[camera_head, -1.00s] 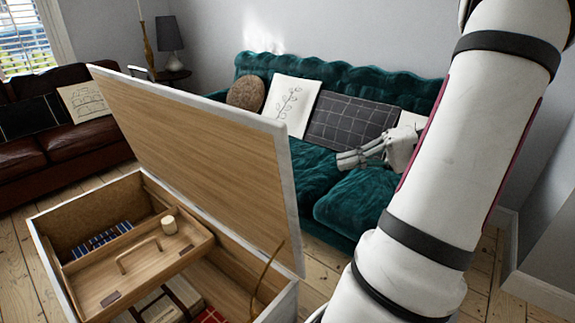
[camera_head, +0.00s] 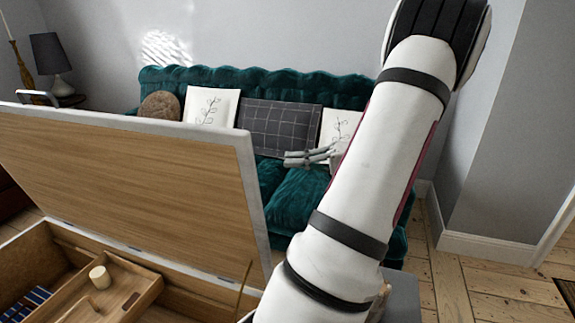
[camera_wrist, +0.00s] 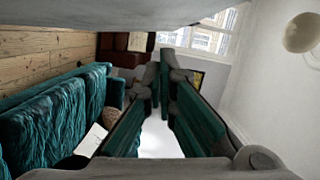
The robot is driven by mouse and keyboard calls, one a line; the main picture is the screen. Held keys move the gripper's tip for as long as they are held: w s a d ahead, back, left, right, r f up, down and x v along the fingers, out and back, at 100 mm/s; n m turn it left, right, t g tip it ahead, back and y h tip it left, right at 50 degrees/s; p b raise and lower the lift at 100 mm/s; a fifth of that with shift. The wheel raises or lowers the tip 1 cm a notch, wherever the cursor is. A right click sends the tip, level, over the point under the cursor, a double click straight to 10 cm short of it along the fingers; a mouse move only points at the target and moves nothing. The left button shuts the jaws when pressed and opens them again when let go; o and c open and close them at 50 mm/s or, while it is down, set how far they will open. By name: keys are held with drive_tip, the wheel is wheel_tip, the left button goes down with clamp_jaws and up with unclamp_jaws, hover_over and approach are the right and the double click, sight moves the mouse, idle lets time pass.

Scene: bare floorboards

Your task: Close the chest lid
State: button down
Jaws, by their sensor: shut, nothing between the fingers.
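The chest (camera_head: 22,250) stands at the lower left of the head view, with its near part cut off by the frame. Its lid (camera_head: 130,185) is raised and tilted back, showing a wood-grain inner face and pale edges. My gripper (camera_head: 288,158) is to the right of the lid's upper right corner in the picture, in front of the sofa, and apart from the lid. In the wrist view my gripper's fingers (camera_wrist: 163,70) reach forward, shut with nothing held. A pale surface along the top of the wrist view cannot be identified.
A teal sofa (camera_head: 290,215) with several cushions stands behind the lid. A dark lamp (camera_head: 48,55) is at the back left. Bare floorboards (camera_head: 480,295) lie open at the right.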

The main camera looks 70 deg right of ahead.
sight(257, 173)
drive_tip(key=shift+w+a+f+b, duration=0.15)
drive_tip(key=shift+w+a+b, duration=0.1)
drive_tip(key=shift+w+a, duration=0.85)
drive_tip(key=shift+w+a+f+b, duration=0.25)
drive_tip(key=shift+w+a, duration=0.6)
drive_tip(key=shift+w, duration=0.45)
drive_tip(key=shift+w+a+f+b, duration=0.1)
drive_tip(key=shift+w+a+b, duration=0.15)
drive_tip(key=shift+w+a, duration=0.85)
drive_tip(key=shift+w+d, duration=0.1)
drive_tip(key=shift+d, duration=0.05)
